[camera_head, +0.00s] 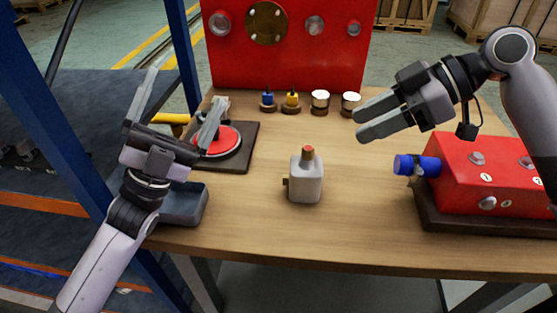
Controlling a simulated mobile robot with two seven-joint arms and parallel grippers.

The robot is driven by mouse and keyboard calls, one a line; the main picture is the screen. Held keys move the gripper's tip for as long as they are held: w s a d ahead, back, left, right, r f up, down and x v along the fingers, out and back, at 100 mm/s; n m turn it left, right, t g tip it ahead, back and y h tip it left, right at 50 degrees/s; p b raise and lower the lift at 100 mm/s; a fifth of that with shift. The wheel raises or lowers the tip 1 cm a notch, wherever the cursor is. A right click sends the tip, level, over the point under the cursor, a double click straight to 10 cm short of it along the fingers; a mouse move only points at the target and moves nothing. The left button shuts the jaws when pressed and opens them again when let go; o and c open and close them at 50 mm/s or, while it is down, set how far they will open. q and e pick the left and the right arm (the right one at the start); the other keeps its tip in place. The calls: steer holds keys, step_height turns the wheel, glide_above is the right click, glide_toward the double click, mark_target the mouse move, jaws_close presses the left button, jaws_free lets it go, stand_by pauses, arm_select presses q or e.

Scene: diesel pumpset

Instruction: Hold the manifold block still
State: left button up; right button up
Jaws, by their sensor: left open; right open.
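The manifold block, which I take to be the red block (478,172) with silver fittings and small number labels, sits on a dark base at the right of the table. A blue cylinder (408,165) sticks out from its left end. My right gripper (361,122) is above and to the left of the block, fingers pointing left, open and empty, not touching it. My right forearm hangs over the block's right part and hides some of it. My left gripper (183,108) is open at the left side of the table, fingers pointing up, far from the block.
A grey bottle (306,180) with a red-brown tip stands mid-table. A red disc (219,142) on a dark plate and a grey tray (186,204) lie near my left gripper. Several small fittings (291,101) line the back before a red panel (290,62). A blue post (182,50) stands left.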

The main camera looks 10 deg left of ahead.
arm_select(q)
steer(key=w+d+m+g+h, duration=0.2)
steer(key=w+d+m+g, duration=0.25)
steer(key=m, duration=0.45)
steer(key=m+g+y, duration=0.2)
steer(key=m+g, duration=1.3)
steer(key=m, duration=0.5)
glide_above(314, 175)
steer(key=w+a, duration=0.1)
steer(key=a, duration=0.5)
step_height(314, 175, down, 8)
steer(key=f+m+y, duration=0.1)
steer(key=f, duration=0.1)
steer(key=f+m+y, duration=0.1)
steer(key=f, duration=0.1)
steer(key=w+f+m+g+y, duration=0.1)
steer(key=f+m+y, duration=0.1)
steer(key=shift+d+f, duration=0.15)
steer(key=shift+f, duration=0.15)
steer(key=x, duration=0.6)
steer(key=shift+d+f, duration=0.15)
steer(key=shift+d, duration=0.05)
steer(key=shift+c, duration=0.7)
